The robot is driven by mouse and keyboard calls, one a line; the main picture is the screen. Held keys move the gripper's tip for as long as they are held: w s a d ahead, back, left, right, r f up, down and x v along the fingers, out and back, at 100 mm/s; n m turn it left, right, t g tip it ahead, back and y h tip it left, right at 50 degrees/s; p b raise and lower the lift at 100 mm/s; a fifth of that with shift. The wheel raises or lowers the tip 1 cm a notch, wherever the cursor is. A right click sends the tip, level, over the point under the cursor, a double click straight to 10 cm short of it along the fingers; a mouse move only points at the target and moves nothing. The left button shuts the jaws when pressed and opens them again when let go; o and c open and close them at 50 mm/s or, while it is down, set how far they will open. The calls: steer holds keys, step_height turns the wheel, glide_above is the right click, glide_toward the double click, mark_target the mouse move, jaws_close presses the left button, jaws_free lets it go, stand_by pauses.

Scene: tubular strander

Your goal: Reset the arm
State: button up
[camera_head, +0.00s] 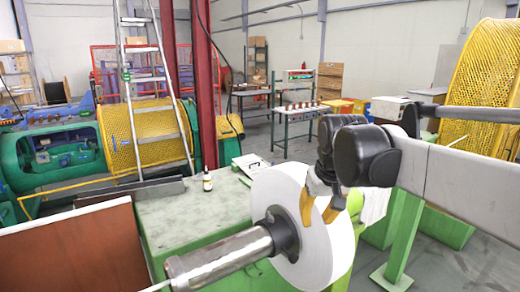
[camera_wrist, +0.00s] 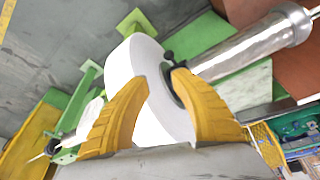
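My gripper (camera_head: 319,215) has two yellow fingers and hangs beside the upper right of a large white roll (camera_head: 275,189). In the wrist view, the fingertips of my gripper (camera_wrist: 160,76) are apart, with part of the white roll (camera_wrist: 128,62) showing between and beyond them. I see nothing held between the fingers, and I cannot tell whether either finger touches the roll. The roll sits on a silver shaft (camera_head: 220,256) with a dark hub (camera_head: 284,231). The shaft also shows in the wrist view (camera_wrist: 250,45).
A ladder (camera_head: 133,95) leans by the yellow mesh guard (camera_head: 135,130) at left. A red column (camera_head: 205,85) stands behind. Open grey floor (camera_head: 465,268) shows at lower right.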

steer(key=s+d+f+t+b, duration=0.1)
steer(key=s+f+b, duration=0.3)
steer(key=s+f, duration=0.5)
steer(key=s+d+f+m+t+b, duration=0.1)
steer(key=s+d+f+b, duration=0.3)
steer(key=s+f, duration=0.6)
steer(key=shift+s+m+t, duration=0.3)
steer(key=shift+s+t, duration=0.4)
steer(key=shift+s, duration=0.05)
